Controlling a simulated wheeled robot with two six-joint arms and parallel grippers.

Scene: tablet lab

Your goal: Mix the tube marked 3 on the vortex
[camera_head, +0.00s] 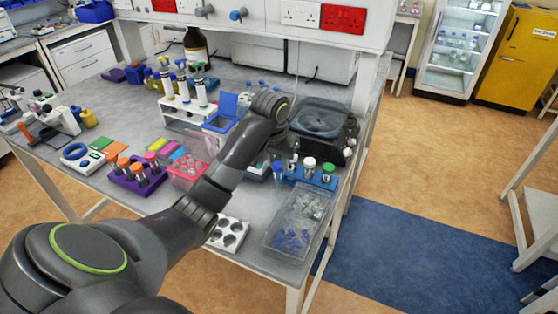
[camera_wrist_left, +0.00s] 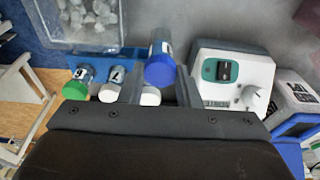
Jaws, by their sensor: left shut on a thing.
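My left gripper (camera_head: 280,160) is shut on a blue-capped tube (camera_wrist_left: 160,66), which sits between its two fingers in the left wrist view. In the head view the same blue cap (camera_head: 278,166) shows at the left end of the blue rack (camera_head: 316,182). The tube's mark is too small to read, and I cannot tell its height. The vortex (camera_wrist_left: 232,80), a white box with a green-framed switch and a knob, stands right of the gripper in the wrist view. In the head view my arm hides most of it. My right gripper is not in view.
White-capped (camera_head: 309,162) and green-capped (camera_head: 328,168) tubes stand in the blue rack. A clear bin (camera_head: 275,232) lies in front, beside a white holed block (camera_head: 229,232). A dark round-lidded machine (camera_head: 322,117) stands behind. A purple rack (camera_head: 138,183) of orange-capped tubes is left.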

